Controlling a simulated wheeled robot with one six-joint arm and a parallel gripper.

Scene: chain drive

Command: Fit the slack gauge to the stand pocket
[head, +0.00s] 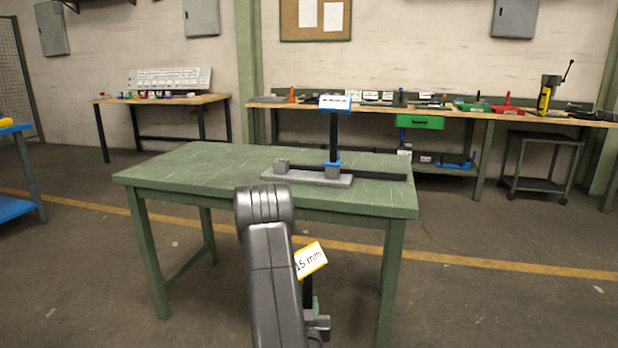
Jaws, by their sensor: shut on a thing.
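A gauge with a yellow-edged "15 mm" tag (311,261) on a dark stem stands tilted at the bottom centre, close beside my grey arm. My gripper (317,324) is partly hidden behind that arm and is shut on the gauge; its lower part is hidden. On the green table (190,168), beyond the gripper, is a stand with a flat grey base (310,177). I cannot make out the pocket opening.
A black bar (385,175) lies to the right on the table. The left half of the tabletop is bare. A long workbench with a green drawer (420,122) and a small cart (541,165) stand behind. A blue table edge (15,128) shows far left.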

